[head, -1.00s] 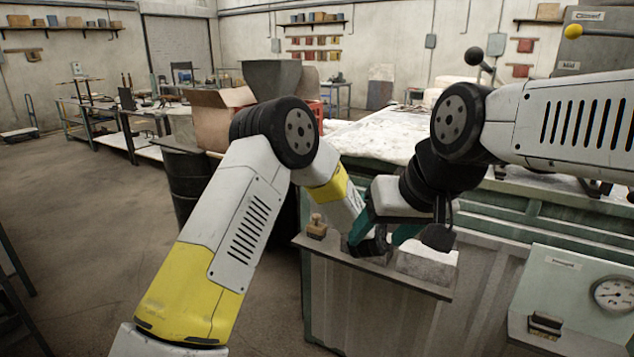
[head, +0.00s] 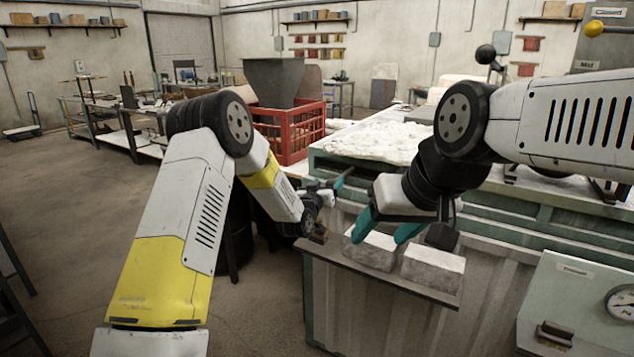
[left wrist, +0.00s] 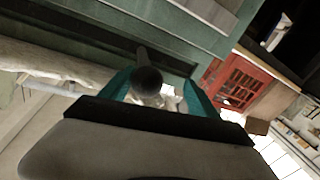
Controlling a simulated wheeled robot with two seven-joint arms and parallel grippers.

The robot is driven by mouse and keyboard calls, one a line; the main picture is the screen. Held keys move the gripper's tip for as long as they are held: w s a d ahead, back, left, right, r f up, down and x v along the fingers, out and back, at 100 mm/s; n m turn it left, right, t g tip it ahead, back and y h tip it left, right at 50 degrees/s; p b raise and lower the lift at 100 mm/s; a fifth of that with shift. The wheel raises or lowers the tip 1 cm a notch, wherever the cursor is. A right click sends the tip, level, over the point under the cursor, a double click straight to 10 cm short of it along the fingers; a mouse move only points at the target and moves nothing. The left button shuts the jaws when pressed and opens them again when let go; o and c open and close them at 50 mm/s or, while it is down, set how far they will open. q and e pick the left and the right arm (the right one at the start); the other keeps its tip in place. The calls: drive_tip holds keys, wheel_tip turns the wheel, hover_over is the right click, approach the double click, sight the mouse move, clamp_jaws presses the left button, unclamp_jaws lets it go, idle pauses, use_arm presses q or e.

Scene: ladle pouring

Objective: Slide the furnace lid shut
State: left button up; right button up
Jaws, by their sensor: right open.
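The green furnace body (head: 480,215) stands at the right, with a pale, lumpy white surface (head: 375,145) on top. I cannot clearly tell which part is the sliding lid. My left gripper (head: 334,186) is beside the furnace's near left corner. In the left wrist view its teal fingers (left wrist: 157,95) are apart. A dark bar with a rounded end (left wrist: 147,80) shows between them; I cannot tell whether they touch it. My right gripper (head: 385,228) is open and empty above the grey blocks on the front shelf.
The front shelf (head: 400,288) holds a left grey block (head: 372,252) and a right grey block (head: 433,264). A red crate (head: 290,135) stands behind my left gripper. A gauge panel (head: 570,300) is at the lower right. Floor at the left is clear.

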use_arm(q)
drive_tip(key=shift+w+a+f, duration=0.1)
drive_tip(key=shift+w+a, duration=0.2)
drive_tip(key=shift+a, duration=0.25)
drive_tip(key=shift+w+a, duration=0.3)
drive_tip(key=shift+a, duration=0.2)
use_arm(e)
drive_tip(key=shift+w, duration=0.45)
use_arm(q)
drive_tip(key=shift+s, duration=0.15)
drive_tip(key=v, duration=0.8)
drive_tip(key=shift+s, duration=0.35)
drive_tip(key=shift+a, duration=0.1)
